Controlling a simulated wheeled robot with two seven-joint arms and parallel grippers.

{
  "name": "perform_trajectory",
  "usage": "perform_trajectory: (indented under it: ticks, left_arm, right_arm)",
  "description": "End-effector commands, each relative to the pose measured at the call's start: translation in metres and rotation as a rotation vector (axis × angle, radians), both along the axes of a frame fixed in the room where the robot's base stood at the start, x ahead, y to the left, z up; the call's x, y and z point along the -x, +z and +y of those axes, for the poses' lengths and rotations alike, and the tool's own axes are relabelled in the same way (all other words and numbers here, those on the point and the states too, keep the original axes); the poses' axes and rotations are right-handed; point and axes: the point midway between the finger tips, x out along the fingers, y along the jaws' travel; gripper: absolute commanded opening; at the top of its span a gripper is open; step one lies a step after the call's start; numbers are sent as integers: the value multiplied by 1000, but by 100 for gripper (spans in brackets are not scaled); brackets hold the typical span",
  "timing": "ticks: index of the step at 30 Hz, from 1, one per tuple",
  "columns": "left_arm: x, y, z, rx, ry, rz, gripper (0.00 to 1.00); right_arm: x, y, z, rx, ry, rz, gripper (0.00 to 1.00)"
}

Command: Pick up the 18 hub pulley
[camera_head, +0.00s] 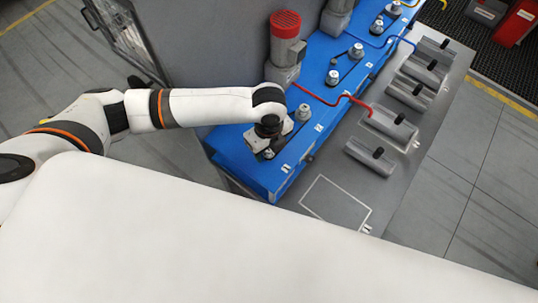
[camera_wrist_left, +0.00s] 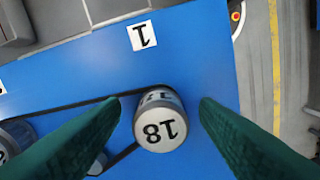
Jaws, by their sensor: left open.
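The hub pulley marked 18 (camera_wrist_left: 161,128) is a silver cylinder with a dark number on its top. It stands on the blue bench and a dark belt runs to it. In the left wrist view it sits between the two dark green fingers of my left gripper (camera_wrist_left: 161,106), which is open, with a gap on both sides. In the head view my left gripper (camera_head: 260,142) is over the near end of the blue bench. There the gripper largely hides the pulley below it. My right gripper is not in view.
The blue bench (camera_head: 232,152) carries a red-capped motor (camera_head: 285,45) and more pulleys (camera_head: 302,113) behind my gripper. A label marked 1 (camera_wrist_left: 142,36) lies near the pulley. A grey table (camera_head: 400,205) with several grey blocks stands to the right. A red cable (camera_head: 325,101) crosses between them.

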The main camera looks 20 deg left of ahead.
Motion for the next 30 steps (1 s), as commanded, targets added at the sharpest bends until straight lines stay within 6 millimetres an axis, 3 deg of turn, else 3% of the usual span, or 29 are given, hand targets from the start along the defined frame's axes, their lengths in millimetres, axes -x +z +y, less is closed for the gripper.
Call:
perform_trajectory:
  ticks: [7,16,25,30]
  left_arm:
    - [0,-1,0,-1,0,-1,56]
    - [0,-1,0,-1,1,-1,8]
    - [0,1,0,-1,1,-1,7]
    - [0,14,0,0,1,0,7]
  right_arm:
    - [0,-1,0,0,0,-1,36]
    - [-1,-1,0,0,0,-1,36]
    - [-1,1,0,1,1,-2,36]
    - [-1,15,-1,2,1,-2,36]
